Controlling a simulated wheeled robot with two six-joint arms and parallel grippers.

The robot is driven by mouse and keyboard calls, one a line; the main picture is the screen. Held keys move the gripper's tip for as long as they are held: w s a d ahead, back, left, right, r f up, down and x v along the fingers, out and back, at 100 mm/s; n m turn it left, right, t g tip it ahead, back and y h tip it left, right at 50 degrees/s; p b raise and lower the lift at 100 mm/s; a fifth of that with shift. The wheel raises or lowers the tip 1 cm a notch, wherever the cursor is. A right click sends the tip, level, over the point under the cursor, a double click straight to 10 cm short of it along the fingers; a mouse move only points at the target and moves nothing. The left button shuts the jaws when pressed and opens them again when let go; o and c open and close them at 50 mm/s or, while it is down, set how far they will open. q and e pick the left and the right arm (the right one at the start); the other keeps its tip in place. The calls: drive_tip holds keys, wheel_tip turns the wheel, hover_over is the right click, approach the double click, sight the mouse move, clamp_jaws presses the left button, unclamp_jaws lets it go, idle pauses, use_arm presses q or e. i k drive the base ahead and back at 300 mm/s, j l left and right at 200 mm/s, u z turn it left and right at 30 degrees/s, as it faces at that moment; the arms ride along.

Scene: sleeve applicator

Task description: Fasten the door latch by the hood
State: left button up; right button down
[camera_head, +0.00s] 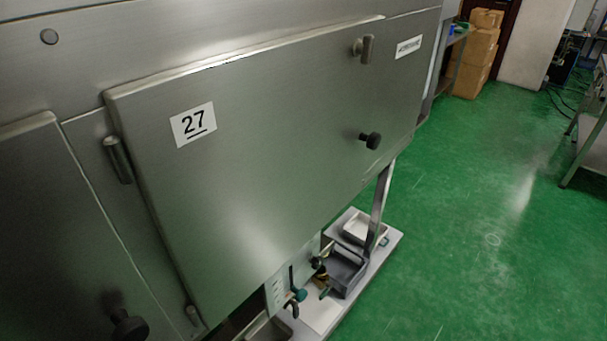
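A stainless steel door (270,150) with a "27" label (194,123) fills the middle of the head view. Its hinges (117,158) are on the left side. A small metal latch handle (365,47) sits near the door's top right corner, its grip pointing about straight up and down. A black round knob (370,140) sticks out lower on the door's right part. The door lies against or very near the cabinet front; I cannot tell whether it is fully closed. What the latch catches on is hidden. Neither of my grippers is in view.
A second steel door (60,230) with a black knob (128,325) is at the left. Below are a low white platform (325,312), a grey tray (345,270) and valves (297,296). Green floor (480,220) is clear at the right. Cardboard boxes (477,55) stand at the back.

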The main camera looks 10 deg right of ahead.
sight(363, 48)
drive_tip(key=k+l, duration=0.1)
drive_tip(key=l, duration=0.3)
drive_tip(key=k+l, duration=0.1)
drive_tip(key=l, duration=0.35)
drive_tip(key=k+l, duration=0.1)
drive_tip(key=l, duration=0.3)
drive_tip(key=k+l+u, duration=0.1)
drive_tip(key=l, duration=0.3)
drive_tip(key=k+l, duration=0.15)
drive_tip(key=l, duration=0.25)
drive_tip(key=k+l, duration=0.1)
drive_tip(key=l, duration=0.3)
drive_tip(key=k+l, duration=0.1)
drive_tip(key=l, duration=0.3)
drive_tip(key=k+l, duration=0.15)
drive_tip(key=l, duration=0.25)
drive_tip(key=u, duration=0.05)
